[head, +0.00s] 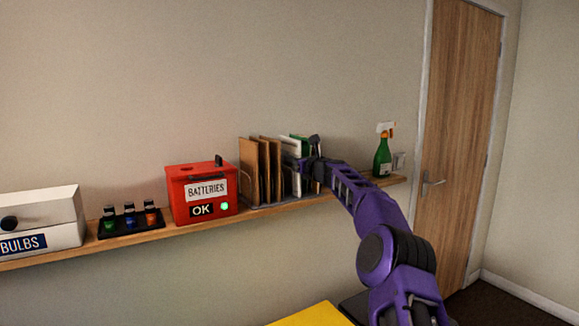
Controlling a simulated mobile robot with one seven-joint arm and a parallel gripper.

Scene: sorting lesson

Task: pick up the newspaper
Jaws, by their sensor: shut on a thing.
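A whitish, thin upright item (290,146), which looks like the newspaper, stands in a file rack on the wall shelf, among brown folders (255,168) and a green-edged item (302,138). My gripper (302,164) reaches in from the right at the rack. It is shut on a thin item there, which looks like the newspaper. The gripper hides much of that item, and its fingertips are hard to make out. I cannot tell whether the item is raised off the rack.
The shelf (140,239) also holds a red batteries box (187,177) with a green light, a black tray with small bottles (130,222), a bulbs box (45,206) and a green spray bottle (382,160). A yellow surface (315,316) lies below. A wooden door (455,130) is at right.

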